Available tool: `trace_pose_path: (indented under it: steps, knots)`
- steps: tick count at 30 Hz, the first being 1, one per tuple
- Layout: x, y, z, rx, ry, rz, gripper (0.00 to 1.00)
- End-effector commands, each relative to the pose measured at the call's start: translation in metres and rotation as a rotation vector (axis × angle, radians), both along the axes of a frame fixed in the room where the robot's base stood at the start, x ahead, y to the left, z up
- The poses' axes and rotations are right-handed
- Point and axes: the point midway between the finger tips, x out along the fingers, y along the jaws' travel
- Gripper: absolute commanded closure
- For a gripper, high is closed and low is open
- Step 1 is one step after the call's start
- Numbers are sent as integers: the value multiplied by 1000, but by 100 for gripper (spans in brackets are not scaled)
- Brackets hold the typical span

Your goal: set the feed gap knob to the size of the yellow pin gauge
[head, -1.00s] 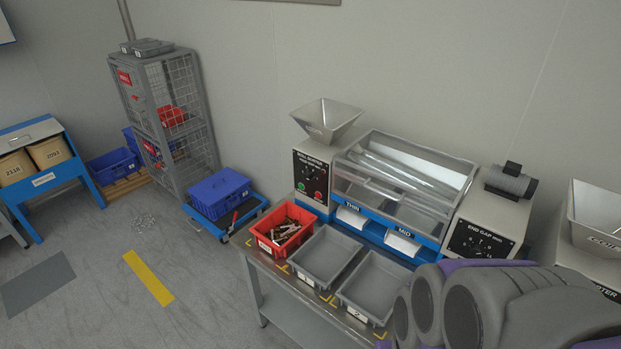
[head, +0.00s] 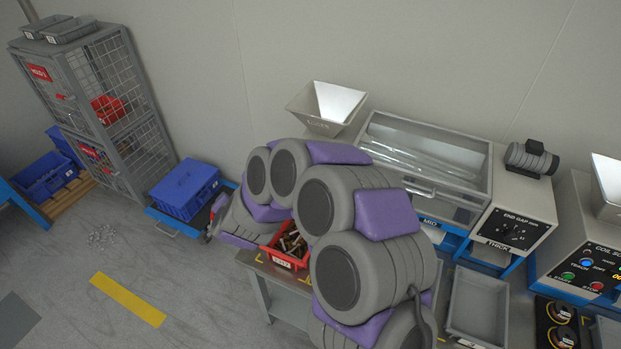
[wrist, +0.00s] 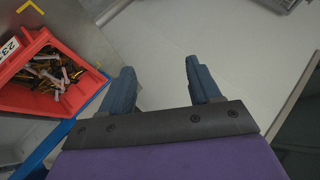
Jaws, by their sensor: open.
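The sorter machine (head: 420,150) stands on the bench with a clear-covered roller section. Its END GAP panel (head: 513,229) with a dark dial is on the right end, right of my arm. The dial setting is too small to read. No yellow pin gauge can be made out. My gripper (wrist: 160,85) is open and empty in the wrist view, beside the red bin (wrist: 45,75) of mixed small pins. In the head view my arm covers the sorter's left front, and the gripper's fingers are hidden.
The red bin also shows in the head view (head: 285,262), partly behind my arm. A grey tray (head: 478,305) sits at the front right. A second machine (head: 590,250) stands at the far right. A blue crate (head: 185,188) on a trolley and a mesh cage (head: 100,110) are at left.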

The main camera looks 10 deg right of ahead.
Motion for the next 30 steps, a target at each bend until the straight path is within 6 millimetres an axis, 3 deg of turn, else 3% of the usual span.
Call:
trace_pose_path:
  steps: [1, 6, 10, 18, 23, 30]
  knots:
    - [3, -2, -17, -27, -15, -60, 38]
    - [10, -36, -58, -163, -134, -290, 38]
    - [1, -75, -73, -300, -254, -438, 38]
    - [-25, -135, -66, -529, -480, -597, 38]
    - [-30, -147, -61, -578, -532, -622, 38]
    - [-11, -157, -62, -587, -536, -624, 38]
